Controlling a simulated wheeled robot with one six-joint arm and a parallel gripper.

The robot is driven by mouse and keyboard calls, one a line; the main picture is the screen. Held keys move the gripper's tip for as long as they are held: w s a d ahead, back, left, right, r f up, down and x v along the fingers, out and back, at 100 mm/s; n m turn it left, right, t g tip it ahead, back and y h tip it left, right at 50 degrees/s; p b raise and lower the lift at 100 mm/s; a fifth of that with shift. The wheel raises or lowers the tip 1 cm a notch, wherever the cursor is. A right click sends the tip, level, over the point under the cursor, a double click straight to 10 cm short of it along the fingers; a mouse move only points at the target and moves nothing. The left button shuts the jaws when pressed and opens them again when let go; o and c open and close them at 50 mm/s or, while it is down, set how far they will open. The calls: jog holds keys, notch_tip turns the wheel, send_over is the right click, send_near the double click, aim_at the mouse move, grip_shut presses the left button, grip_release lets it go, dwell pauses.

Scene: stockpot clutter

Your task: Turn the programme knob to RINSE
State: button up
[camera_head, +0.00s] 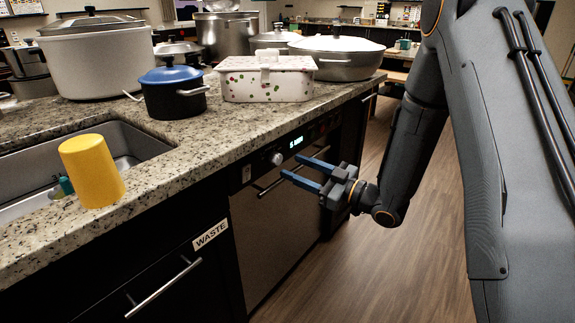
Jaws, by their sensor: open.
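A round silver knob (277,159) sits on the dark control strip at the top of the dishwasher (275,235). A small lit display (297,142) is just right of the knob; its text is too small to read. The knob's pointer position and any RINSE mark cannot be made out. My gripper (295,167) is open, with two blue fingers pointing left towards the dishwasher front. The fingertips appear close to the knob, a little right of and below it. Nothing is between the fingers, and I cannot tell whether they touch the panel.
The granite counter (190,150) overhangs the panel. A yellow cup (91,170) stands upside down by the sink (125,140). A blue-lidded pot (172,92), a dotted box (266,79) and several larger pots crowd the counter. A dishwasher handle bar (268,187) runs below the knob. Wooden floor (335,285) is clear.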

jog(key=shift+v, duration=1.6)
jog(key=w+d+r+m+h+p, duration=0.15)
jog(key=d+m+h+p, duration=0.25)
jog(key=d+h, duration=0.4)
jog(key=s+d+m+g+h+p, duration=0.2)
jog(key=s+d+m+h+p, duration=0.15)
jog(key=s+d+h, duration=0.2)
jog(key=s+r+m+g+h+p, duration=0.1)
jog(key=s+r+m+g+p, duration=0.1)
jog(key=s, duration=1)
jog(key=s+r+m+g+h+p, duration=0.1)
jog(key=s+r+m+g, duration=0.3)
jog(key=s, duration=0.8)
jog(key=r+g+p, duration=0.1)
jog(key=g, duration=0.1)
jog(key=shift+s+a+g, duration=0.2)
jog(key=shift+s+g, duration=0.1)
jog(key=shift+s, duration=0.1)
